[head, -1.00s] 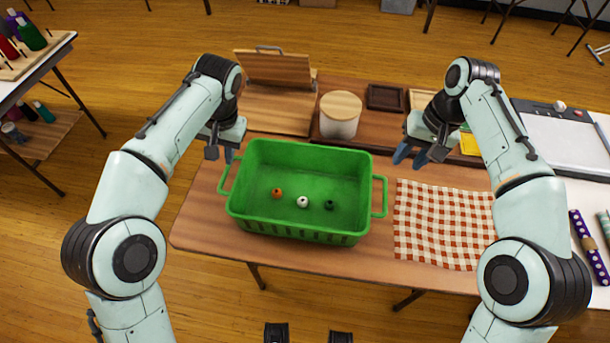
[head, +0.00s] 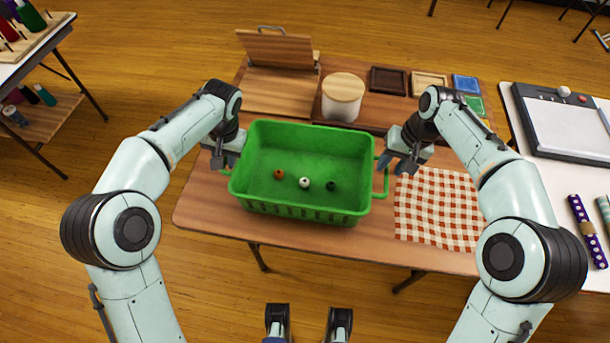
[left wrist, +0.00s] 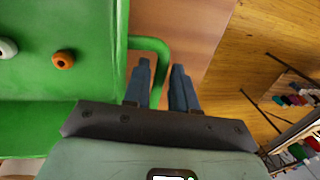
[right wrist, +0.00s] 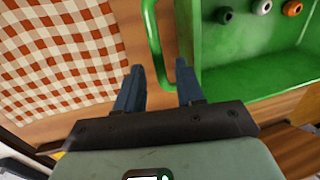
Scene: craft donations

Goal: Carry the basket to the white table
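The green basket (head: 262,205) stands on the brown wooden table (head: 205,205), holding an orange, a white and a dark small ring-like piece. My left gripper (head: 225,160) is at its left handle, and the left wrist view shows the open fingers (left wrist: 161,68) on either side of the handle bar (left wrist: 164,62). My right gripper (head: 400,165) is at the right handle (head: 386,182). The right wrist view shows its open fingers (right wrist: 160,72) either side of that handle (right wrist: 152,40). A white table (head: 548,185) adjoins at the right.
A red checked cloth (head: 440,208) lies right of the basket. A lidded canister (head: 342,98), wooden box (head: 278,75) and small trays (head: 388,80) stand behind. The white table carries a paper trimmer (head: 565,125) and patterned rolls (head: 588,230). A spool rack table is far left.

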